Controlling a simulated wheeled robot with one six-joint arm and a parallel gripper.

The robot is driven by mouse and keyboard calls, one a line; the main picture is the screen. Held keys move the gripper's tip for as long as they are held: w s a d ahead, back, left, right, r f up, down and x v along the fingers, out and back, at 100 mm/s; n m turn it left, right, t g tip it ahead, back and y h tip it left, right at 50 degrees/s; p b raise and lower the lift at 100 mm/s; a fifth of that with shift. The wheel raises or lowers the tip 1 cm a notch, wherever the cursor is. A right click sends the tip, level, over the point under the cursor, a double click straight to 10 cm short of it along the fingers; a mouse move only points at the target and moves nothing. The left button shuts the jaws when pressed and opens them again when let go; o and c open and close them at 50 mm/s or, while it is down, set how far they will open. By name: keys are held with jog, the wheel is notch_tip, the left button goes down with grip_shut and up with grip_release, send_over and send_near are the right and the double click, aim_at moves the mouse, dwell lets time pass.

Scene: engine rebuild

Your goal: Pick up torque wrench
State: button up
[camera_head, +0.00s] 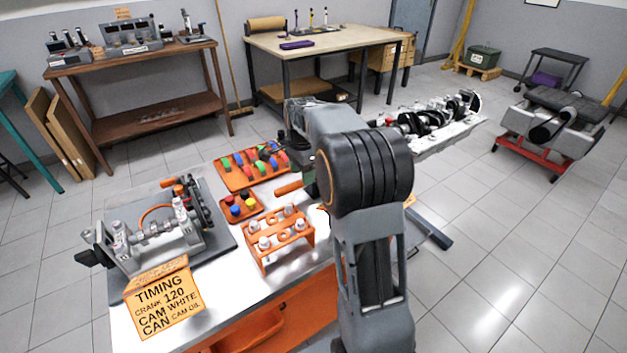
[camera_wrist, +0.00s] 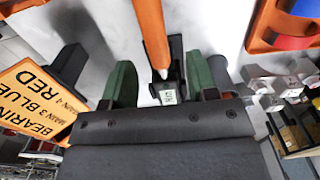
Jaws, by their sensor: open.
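The torque wrench (camera_wrist: 150,32) shows in the wrist view as an orange handle running down from the top edge to a dark end with a small pale display. It lies over the light bench top. My gripper (camera_wrist: 161,82) is open, with one green-padded finger on each side of the dark end. I cannot tell whether either finger touches it. In the head view an orange handle (camera_head: 290,187), which looks like the wrench's, sticks out left of my arm. My arm hides the rest of it and most of my gripper there.
An orange tray of coloured parts (camera_head: 232,175), a small tray of coloured caps (camera_head: 229,210) and an orange rack (camera_head: 262,259) stand left of my arm. An orange bearing sign (camera_wrist: 35,98) is left in the wrist view. A crankshaft assembly (camera_head: 440,121) lies to the right.

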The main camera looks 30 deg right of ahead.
jog(key=shift+f, duration=1.75)
jog(key=shift+c, duration=0.2)
grip_shut()
